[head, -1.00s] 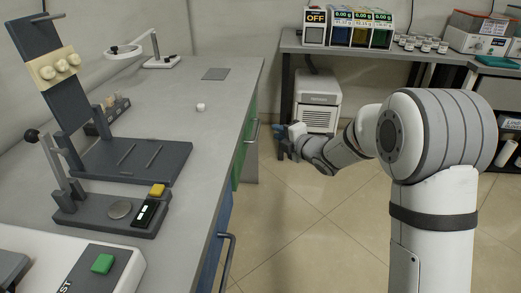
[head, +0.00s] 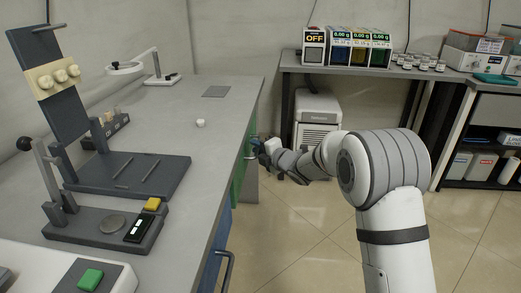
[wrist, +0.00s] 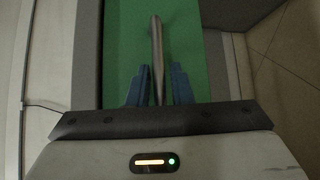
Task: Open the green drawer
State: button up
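The green drawer (head: 239,182) is in the side of the long grey bench, and its front (wrist: 125,45) fills the upper middle of the wrist view. It looks shut. Its grey bar handle (wrist: 156,55) runs up the wrist picture. My gripper (head: 256,147) is at the drawer front in the head view. In the wrist view my gripper (wrist: 158,86) is open, with one blue finger on each side of the handle. Small gaps show between the fingers and the bar. In the head view my gripper partly hides the handle.
A blue drawer (head: 214,245) with its own bar handle (head: 226,268) is nearer along the same bench. A dark stand (head: 125,175) and a small white object (head: 200,123) are on the bench top. A white box-shaped machine (head: 317,115) stands beyond my gripper. The floor (head: 290,235) beside the bench is clear.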

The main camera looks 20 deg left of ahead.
jog(key=shift+c, duration=0.2)
grip_shut()
